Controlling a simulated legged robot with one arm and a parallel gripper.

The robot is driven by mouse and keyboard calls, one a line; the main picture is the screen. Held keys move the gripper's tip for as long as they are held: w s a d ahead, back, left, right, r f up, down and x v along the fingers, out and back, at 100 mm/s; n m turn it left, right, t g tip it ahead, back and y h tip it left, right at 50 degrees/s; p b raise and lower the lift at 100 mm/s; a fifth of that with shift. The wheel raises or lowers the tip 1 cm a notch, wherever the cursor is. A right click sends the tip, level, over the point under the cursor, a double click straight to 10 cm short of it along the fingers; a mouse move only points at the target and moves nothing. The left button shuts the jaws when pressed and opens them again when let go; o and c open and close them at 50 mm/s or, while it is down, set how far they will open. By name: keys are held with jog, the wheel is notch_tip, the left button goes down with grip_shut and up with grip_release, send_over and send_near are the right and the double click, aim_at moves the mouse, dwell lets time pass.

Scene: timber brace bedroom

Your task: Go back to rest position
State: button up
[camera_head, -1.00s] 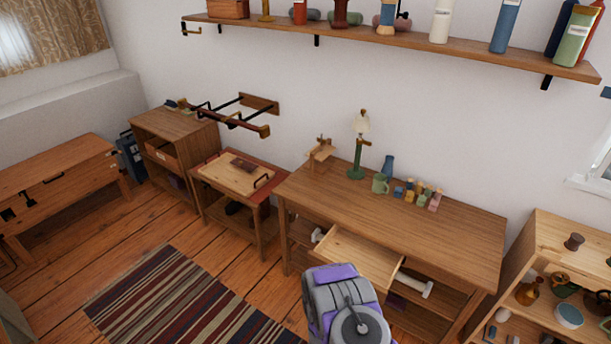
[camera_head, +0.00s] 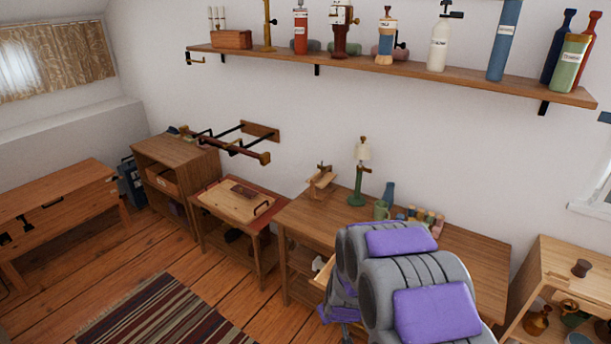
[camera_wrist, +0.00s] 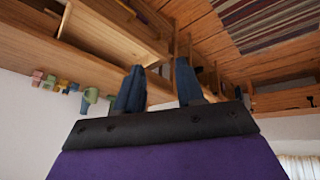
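My arm, grey with purple pads, is folded up in front of the desk (camera_head: 458,250) in the head view and covers much of its front and its drawer. My gripper (camera_wrist: 160,85) shows in the wrist view with two dark blue fingers held apart and nothing between them. The wrist view appears upside down. The pulled-out drawer (camera_wrist: 105,38) is in its upper left, apart from the fingers. In the head view the gripper's fingers are hidden or too small to make out.
A green lamp (camera_head: 358,175), a mug (camera_head: 381,210) and several small coloured bottles stand on the desk. A wall shelf (camera_head: 400,68) with bottles hangs above. A side table (camera_head: 212,208), cabinet (camera_head: 185,152) and bench (camera_head: 55,198) stand left. The striped rug (camera_head: 160,312) is clear.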

jog(key=s+d+r+m+g, duration=0.2)
jog(key=s+r+g, duration=0.2)
jog(key=s+r, duration=1.05)
jog(key=s+d+r+m+g, duration=0.1)
jog(key=s+r, duration=0.3)
jog(key=s, duration=0.7)
jog(key=s+d+r+m+g+b, duration=0.1)
jog(key=s+d+r+g, duration=0.1)
jog(key=s, duration=1)
jog(key=shift+d+r, duration=0.55)
jog(key=shift+r, duration=0.3)
